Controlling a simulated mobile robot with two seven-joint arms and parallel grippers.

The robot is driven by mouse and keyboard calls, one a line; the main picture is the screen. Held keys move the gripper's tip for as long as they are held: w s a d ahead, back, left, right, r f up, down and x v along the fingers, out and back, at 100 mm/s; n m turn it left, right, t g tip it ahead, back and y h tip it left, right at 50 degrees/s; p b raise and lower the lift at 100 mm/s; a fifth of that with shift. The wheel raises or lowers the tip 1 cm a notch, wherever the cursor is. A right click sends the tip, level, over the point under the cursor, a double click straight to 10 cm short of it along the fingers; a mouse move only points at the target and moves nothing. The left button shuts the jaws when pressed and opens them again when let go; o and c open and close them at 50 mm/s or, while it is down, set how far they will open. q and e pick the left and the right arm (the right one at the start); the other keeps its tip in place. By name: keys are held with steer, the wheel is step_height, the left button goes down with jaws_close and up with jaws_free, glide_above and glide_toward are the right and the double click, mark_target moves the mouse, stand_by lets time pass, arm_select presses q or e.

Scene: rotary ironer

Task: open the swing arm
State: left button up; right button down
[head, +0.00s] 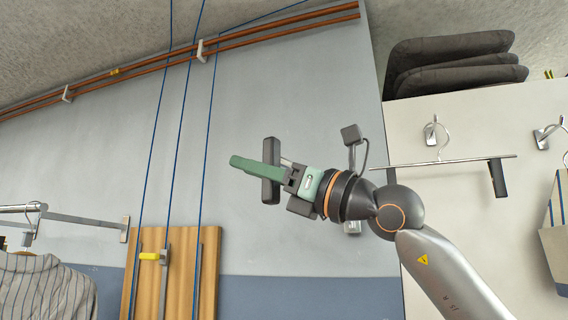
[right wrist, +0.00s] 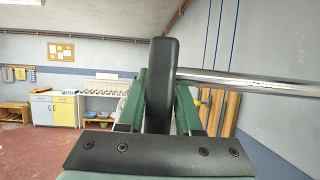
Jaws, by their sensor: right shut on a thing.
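My right gripper (head: 258,165), with green fingers, is shut on a dark upright grip (head: 271,186) near the middle of the head view. In the right wrist view the same dark grip (right wrist: 161,75) stands between the two green fingers. A shiny metal bar (right wrist: 260,84) runs from it to the right edge; I take this bar and grip to be the swing arm. In the head view most of the bar is hidden behind my gripper and wrist. My left gripper is not in view.
Dark cushions (head: 450,62) lie on top of the pale cabinet. A striped shirt (head: 45,287) hangs at lower left. Wooden boards (head: 178,285) stand against the wall, with blue cords above.

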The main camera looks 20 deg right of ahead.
steer(key=shift+w+r, duration=0.15)
steer(key=shift+w, duration=0.35)
steer(key=shift+d, duration=0.1)
steer(key=c, duration=0.9)
jaws_free()
steer(key=shift+o, duration=1.3)
steer(key=shift+d, duration=0.2)
steer(key=shift+a, duration=0.15)
steer(key=shift+f, duration=0.2)
steer(key=b+v, duration=0.4)
steer(key=v, duration=0.8)
steer(key=shift+s+b, duration=0.2)
steer(key=shift+b, duration=0.2)
